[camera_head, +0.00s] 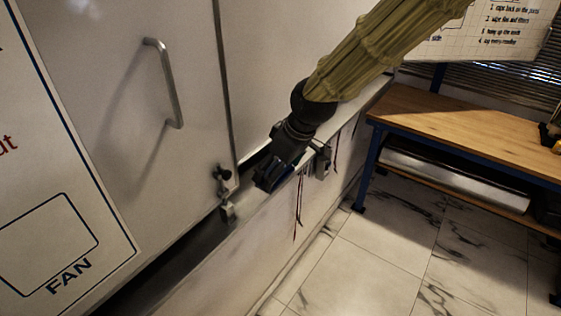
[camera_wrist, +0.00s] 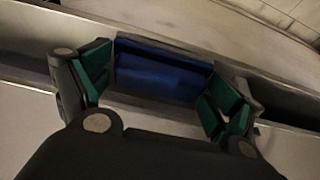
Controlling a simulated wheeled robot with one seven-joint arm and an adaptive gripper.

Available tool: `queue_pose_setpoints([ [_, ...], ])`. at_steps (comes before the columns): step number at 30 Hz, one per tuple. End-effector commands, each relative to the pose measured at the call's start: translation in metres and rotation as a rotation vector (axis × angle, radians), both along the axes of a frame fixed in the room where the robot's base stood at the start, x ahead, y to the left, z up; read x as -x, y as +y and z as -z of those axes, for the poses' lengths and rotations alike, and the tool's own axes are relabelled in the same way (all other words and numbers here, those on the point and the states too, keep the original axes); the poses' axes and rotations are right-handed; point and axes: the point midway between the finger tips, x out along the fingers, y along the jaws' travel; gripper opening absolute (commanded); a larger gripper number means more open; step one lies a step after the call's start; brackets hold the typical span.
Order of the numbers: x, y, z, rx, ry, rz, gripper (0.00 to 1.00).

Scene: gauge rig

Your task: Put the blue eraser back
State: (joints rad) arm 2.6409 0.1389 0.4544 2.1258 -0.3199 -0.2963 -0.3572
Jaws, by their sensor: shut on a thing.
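The blue eraser (camera_wrist: 160,72) is between the green-padded fingers of my gripper (camera_wrist: 160,90) in the wrist view. Its ends meet the pads on both sides, and my gripper is shut on it. In the head view my gripper (camera_head: 272,172) is at the long ledge (camera_head: 190,255) along the front of the white panels. The eraser is dark and mostly hidden by the gripper there. In the wrist view a grey rail or ledge edge (camera_wrist: 60,22) runs behind the eraser. I cannot tell whether the eraser touches the ledge.
A panel with a bar handle (camera_head: 168,85) and a small latch with a hanging padlock (camera_head: 227,208) are left of my gripper. A wooden-topped bench (camera_head: 470,125) stands at right. The tiled floor (camera_head: 390,245) is clear.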

Motion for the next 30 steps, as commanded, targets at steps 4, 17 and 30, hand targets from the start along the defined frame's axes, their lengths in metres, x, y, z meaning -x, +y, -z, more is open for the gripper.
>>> queue_pose_setpoints([
  [4, -0.026, -0.003, 0.0, -0.001, 0.002, 0.003, 0.73],
  [17, -0.055, -0.008, 0.004, -0.001, 0.001, 0.003, 0.73],
  [30, -0.057, -0.008, 0.04, 0.0, 0.0, 0.002, 0.73],
])
